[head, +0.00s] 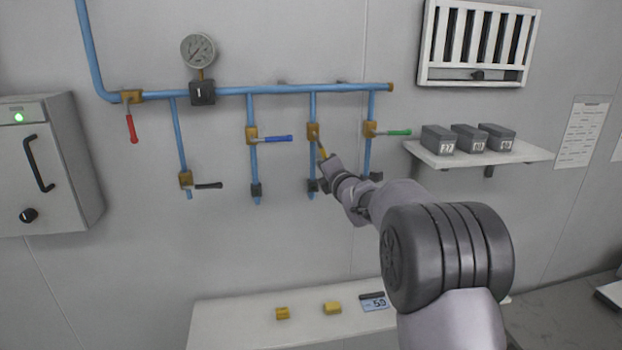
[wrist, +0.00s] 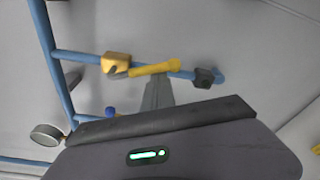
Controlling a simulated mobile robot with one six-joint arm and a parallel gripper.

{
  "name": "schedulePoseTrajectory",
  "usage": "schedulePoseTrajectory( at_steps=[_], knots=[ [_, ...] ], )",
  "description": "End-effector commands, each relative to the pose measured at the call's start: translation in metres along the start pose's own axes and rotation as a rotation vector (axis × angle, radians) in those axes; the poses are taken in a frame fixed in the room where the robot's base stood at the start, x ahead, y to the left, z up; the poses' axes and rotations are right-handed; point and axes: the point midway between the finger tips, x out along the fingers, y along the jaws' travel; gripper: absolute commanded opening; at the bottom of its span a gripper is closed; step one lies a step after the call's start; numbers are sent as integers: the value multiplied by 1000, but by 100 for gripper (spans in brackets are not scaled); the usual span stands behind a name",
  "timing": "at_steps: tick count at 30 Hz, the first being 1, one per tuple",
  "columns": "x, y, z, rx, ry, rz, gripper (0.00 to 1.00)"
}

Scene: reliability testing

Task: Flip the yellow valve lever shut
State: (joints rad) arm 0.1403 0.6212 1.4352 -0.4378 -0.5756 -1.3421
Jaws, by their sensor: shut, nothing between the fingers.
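The yellow valve lever (head: 321,151) sits on a brass valve body (head: 313,131) on the third blue drop pipe. It points down and slightly right, close to the line of its pipe. In the wrist view the yellow lever (wrist: 155,68) lies nearly along the pipe, running right from the brass body (wrist: 117,62). My gripper (head: 327,163) is shut and empty at the lever's lower end. In the wrist view my gripper's fingers (wrist: 158,92) reach up just under the lever's middle and outer part. I cannot tell whether they touch it. The lever's tip is partly hidden in the head view.
A blue lever (head: 276,139) on the left and a green lever (head: 393,133) on the right stick out sideways close by. A red lever (head: 132,128) and a black lever (head: 208,185) are farther left. A shelf (head: 530,154) with grey boxes is at right.

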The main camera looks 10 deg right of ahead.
Motion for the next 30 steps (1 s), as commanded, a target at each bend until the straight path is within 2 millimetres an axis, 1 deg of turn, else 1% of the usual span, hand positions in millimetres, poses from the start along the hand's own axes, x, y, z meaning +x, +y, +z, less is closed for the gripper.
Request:
schedulePoseTrajectory(
  at_steps=[1, 8, 21, 30],
  knots=[
    [0, -4, 2, -40, -2, -3, 0],
    [-3, -4, 20, -257, -3, -35, 0],
    [-7, 6, 51, -670, -2, -94, 0],
    [-9, 17, 67, -924, -1, -129, 0]
  ],
)
